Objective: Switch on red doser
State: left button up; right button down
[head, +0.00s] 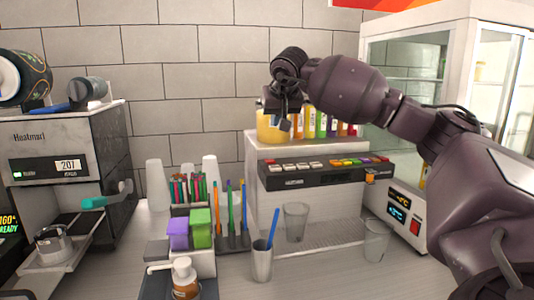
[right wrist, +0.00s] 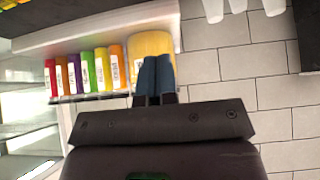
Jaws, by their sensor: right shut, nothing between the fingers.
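The doser machine (head: 310,185) is a pale box with a dark sloping front panel (head: 300,175). My right gripper (head: 285,124) is shut and empty above the machine's top left, in front of the yellow container (head: 268,128). Its blue-grey fingertips (right wrist: 156,62) overlap that container in the wrist view. My left gripper is out of view.
A white box with displays and a red switch (head: 415,228) stands right of the doser. Clear cups (head: 295,222) stand in front and on the right. A straw holder, purple and green blocks and a pump bottle (head: 186,278) are left. A Heatmurl machine (head: 50,150) is far left.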

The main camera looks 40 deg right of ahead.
jog(key=p, duration=0.1)
send_over(271, 161)
jog(key=f, duration=0.8)
jog(key=shift+s+a, duration=0.25)
jog(key=shift+s, duration=0.15)
notch_tip(271, 161, down, 2)
jog(key=shift+s+f, duration=0.1)
jog(key=shift+s+a+f+p, duration=0.15)
jog(key=shift+f+p, duration=0.15)
jog(key=shift+f, duration=0.3)
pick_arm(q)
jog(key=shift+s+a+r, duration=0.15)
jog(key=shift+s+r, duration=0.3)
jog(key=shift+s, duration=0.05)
pick_arm(e)
jog(key=shift+f, duration=0.2)
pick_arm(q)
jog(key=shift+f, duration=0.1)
pick_arm(e)
jog(key=shift+s+f+t+b, duration=0.15)
jog(key=shift+f+t+b, duration=0.35)
jog(key=shift+b, duration=0.65)
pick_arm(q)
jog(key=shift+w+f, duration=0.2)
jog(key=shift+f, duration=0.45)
pick_arm(e)
jog(key=shift+r, duration=0.2)
